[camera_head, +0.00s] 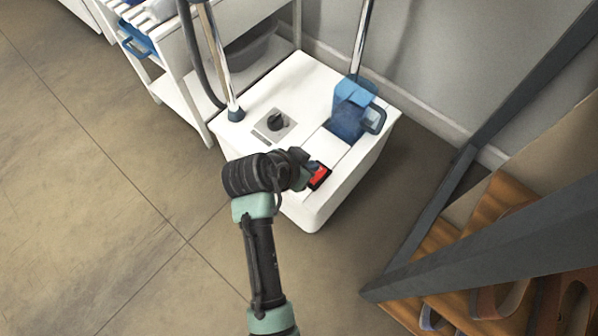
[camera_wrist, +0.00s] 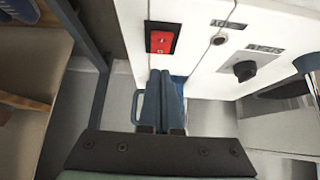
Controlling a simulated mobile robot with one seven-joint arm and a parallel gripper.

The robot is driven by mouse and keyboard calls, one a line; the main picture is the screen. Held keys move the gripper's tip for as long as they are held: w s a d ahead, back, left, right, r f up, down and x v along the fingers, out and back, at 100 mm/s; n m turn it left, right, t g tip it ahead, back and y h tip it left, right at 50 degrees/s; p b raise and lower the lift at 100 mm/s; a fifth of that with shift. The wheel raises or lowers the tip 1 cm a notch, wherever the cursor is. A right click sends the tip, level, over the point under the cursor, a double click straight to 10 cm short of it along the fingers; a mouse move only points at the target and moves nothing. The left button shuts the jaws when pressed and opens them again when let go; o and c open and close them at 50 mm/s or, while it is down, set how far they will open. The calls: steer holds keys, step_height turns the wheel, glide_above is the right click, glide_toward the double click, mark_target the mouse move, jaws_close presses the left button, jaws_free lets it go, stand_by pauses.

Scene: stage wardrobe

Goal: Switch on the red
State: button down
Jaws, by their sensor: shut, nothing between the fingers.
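The red rocker switch (camera_head: 319,177) sits in a black frame on the top of a white appliance (camera_head: 318,212), near its front edge. It also shows in the wrist view (camera_wrist: 161,39), at the top, just beyond the fingertips. My gripper (camera_head: 306,168) is beside the switch on its left and partly covers it in the head view. In the wrist view my gripper (camera_wrist: 161,73) is shut and empty, with its two fingers side by side. I cannot tell whether the fingertips touch the switch or which way it is tipped.
A black knob (camera_head: 276,120) and a blue water tank (camera_head: 351,108) are on the appliance top. Metal poles (camera_head: 218,60) rise behind. A white shelf unit (camera_head: 178,75) stands at the left, and a dark frame (camera_head: 500,235) at the right. The floor at the left is clear.

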steer(key=shift+s+a+f+b, duration=0.15)
steer(key=shift+f+b, duration=0.4)
steer(key=shift+f, duration=0.4)
steer(key=shift+s+f+b, duration=0.1)
steer(key=shift+f+b, duration=0.4)
steer(key=shift+f, duration=0.45)
steer(key=shift+s+a+f+p, duration=0.1)
steer(key=shift+f+p, duration=0.25)
steer(key=shift+f, duration=0.05)
steer(key=shift+r, duration=0.1)
steer(key=shift+r+p, duration=0.75)
steer(key=shift+p, duration=0.25)
